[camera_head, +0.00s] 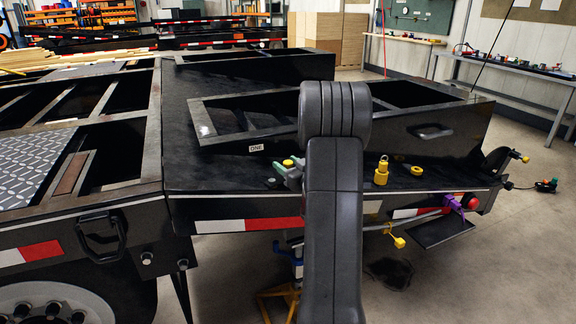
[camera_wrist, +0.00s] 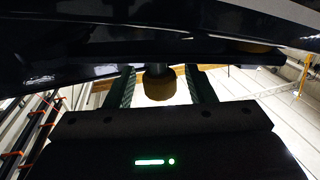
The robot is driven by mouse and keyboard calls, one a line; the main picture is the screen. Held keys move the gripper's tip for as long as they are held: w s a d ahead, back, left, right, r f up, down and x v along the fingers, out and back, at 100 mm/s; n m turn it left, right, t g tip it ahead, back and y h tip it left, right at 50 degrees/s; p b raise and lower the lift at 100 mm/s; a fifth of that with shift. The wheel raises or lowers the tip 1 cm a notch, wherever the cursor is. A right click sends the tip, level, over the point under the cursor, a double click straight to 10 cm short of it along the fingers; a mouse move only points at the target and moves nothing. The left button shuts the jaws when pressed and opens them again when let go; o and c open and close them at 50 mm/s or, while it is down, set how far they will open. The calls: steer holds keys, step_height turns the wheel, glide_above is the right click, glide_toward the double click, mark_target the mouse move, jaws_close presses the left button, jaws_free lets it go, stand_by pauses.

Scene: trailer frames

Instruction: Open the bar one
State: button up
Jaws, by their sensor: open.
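A small white label reading ONE (camera_head: 257,148) is on the side of the raised black frame (camera_head: 230,135) on the trailer deck. A yellow knob (camera_head: 288,162) shows just below it, beside a grey-green piece that may be part of my gripper. My arm covers the area right of it. In the wrist view my gripper (camera_wrist: 159,76) is open, with one green-padded finger on each side of a dark, yellow-ended knob (camera_wrist: 158,86). The knob lies between the fingers with visible gaps; I cannot tell if it is the same knob. A dark bar (camera_wrist: 180,52) runs behind it.
A yellow fitting (camera_head: 381,173) and a yellow ring (camera_head: 416,171) sit on the deck right of my arm. A purple coupling (camera_head: 452,203) is at the trailer's edge. A workbench (camera_head: 510,66) stands along the wall. The floor at right is mostly clear.

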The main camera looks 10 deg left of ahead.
mark_target(292, 166)
jaws_close()
steer(key=shift+d+b, duration=0.1)
steer(key=shift+b, duration=0.25)
steer(key=shift+s+d+f+m+t+h+b, duration=0.15)
steer(key=shift+s+d+m+t+h+b, duration=0.1)
steer(key=shift+m+t+h+b, duration=0.55)
steer(key=m+t+h+b, duration=0.1)
steer(key=s+d+m+t+h+b, duration=0.1)
steer(key=b, duration=0.1)
steer(key=m+h+b, duration=0.1)
steer(key=h+b, duration=0.1)
steer(key=shift+s+d+r+t, duration=0.15)
steer(key=shift+d+r+t, duration=0.1)
steer(key=shift+t, duration=0.15)
jaws_free()
steer(key=shift+s, duration=0.1)
